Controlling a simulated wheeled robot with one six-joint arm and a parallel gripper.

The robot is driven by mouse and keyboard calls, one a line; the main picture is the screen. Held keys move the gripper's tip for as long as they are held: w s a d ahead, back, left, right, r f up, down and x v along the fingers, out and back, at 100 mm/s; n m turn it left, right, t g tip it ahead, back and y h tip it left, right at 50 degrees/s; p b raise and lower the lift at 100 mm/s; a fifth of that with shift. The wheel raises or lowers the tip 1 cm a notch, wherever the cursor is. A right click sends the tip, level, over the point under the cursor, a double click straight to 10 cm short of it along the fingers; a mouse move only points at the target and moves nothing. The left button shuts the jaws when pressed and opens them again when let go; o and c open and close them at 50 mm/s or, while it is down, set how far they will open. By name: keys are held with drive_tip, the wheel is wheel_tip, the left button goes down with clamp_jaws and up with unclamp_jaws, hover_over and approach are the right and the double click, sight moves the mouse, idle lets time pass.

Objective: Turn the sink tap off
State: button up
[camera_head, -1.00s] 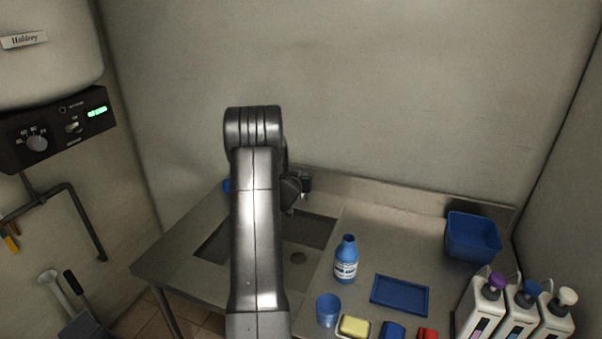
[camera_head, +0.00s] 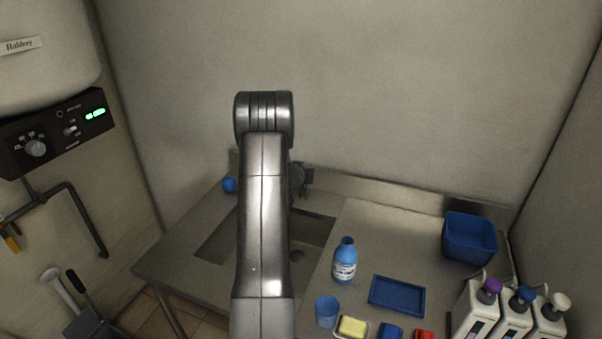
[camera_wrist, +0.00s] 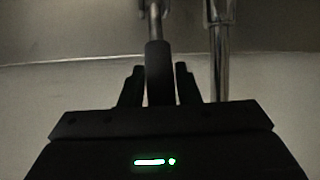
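The sink tap shows in the wrist view as a chrome pipe (camera_wrist: 220,50) and, left of it, a dark rounded handle (camera_wrist: 158,72) on a thin chrome stem. My gripper (camera_wrist: 159,84) has one dark finger on each side of this handle, very close to it. I cannot tell whether the fingers touch it. In the head view my arm hides my fingers and most of the tap; a dark part (camera_head: 298,178) shows beside the arm at the back of the sink (camera_head: 215,240). Water flow cannot be made out.
On the counter right of the sink are a blue bottle (camera_head: 344,262), a blue cup (camera_head: 326,311), a yellow sponge (camera_head: 352,327), a blue tray (camera_head: 397,293), a blue bin (camera_head: 469,238) and pump bottles (camera_head: 512,318). A blue round object (camera_head: 229,185) lies behind left. Walls close the corner.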

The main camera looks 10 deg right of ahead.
drive_tip(key=shift+o, duration=1.4)
drive_tip(key=b+v, duration=0.2)
drive_tip(key=v, duration=1.1)
drive_tip(key=shift+s+r, duration=0.25)
drive_tip(key=shift+s, duration=0.1)
drive_tip(key=shift+a, duration=0.1)
